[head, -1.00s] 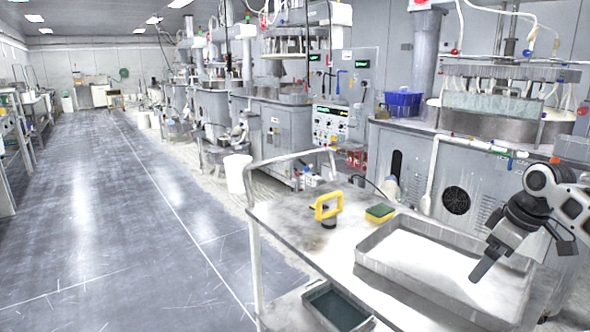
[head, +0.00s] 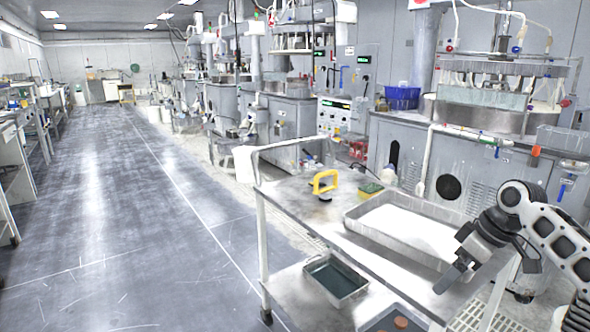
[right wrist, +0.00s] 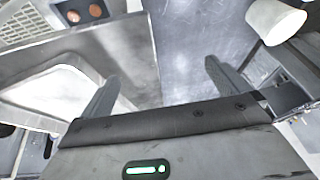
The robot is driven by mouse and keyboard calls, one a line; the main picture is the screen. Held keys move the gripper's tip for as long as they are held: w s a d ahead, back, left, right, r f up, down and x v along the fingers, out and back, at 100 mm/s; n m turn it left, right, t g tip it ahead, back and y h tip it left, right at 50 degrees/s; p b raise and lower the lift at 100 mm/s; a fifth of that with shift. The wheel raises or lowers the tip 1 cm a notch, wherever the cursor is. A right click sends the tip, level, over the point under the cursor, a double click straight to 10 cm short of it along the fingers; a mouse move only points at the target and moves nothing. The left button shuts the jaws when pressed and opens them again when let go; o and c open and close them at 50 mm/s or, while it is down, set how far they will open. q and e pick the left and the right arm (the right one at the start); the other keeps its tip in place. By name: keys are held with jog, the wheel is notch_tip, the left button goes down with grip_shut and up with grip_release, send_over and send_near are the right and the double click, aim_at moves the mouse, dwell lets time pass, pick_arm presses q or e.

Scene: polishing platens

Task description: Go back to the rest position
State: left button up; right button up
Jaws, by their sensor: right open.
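My right gripper (head: 455,270) is open and empty, above the front right part of the cart near the tray. In the right wrist view its two fingers (right wrist: 160,85) stand wide apart with nothing between them. My left gripper is not in view.
A metal cart (head: 295,207) carries a yellow-handled tool (head: 325,184), a green and yellow sponge (head: 371,188) and a shallow metal tray (head: 352,221) with white contents. Its lower shelf holds a dark bin (head: 337,279). Polishing machines (head: 420,160) stand behind. The floor (head: 120,230) at left is clear.

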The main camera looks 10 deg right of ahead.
jog(key=s+a+f+n+g+y, duration=0.1)
jog(key=a+f+y, duration=0.25)
jog(key=a, duration=0.75)
jog(key=a+f+y, duration=0.2)
jog(key=a+y, duration=0.2)
jog(key=a, duration=0.7)
jog(key=w+d+m+t+h, duration=0.5)
jog(key=w+d+t+h, duration=0.3)
jog(key=w+d, duration=0.3)
jog(key=w+d+r+t+h, duration=0.5)
jog(key=d+r+t, duration=0.15)
jog(key=r, duration=0.25)
jog(key=s+a+f+n+g+y, duration=0.1)
jog(key=s+a+f+g+y, duration=0.1)
jog(key=s+a+f, duration=0.6)
jog(key=s+a+f+g+y, duration=0.15)
jog(key=s+a+f, duration=0.35)
jog(key=s+f, duration=0.55)
jog(key=s+a+f+g+y, duration=0.1)
jog(key=s+a+f, duration=0.1)
jog(key=s, duration=0.8)
jog(key=s+a+f+m+g, duration=0.1)
jog(key=s+a+f, duration=0.2)
jog(key=s, duration=0.6)
jog(key=shift+s+a+y, duration=0.4)
jog(key=shift+a, duration=0.75)
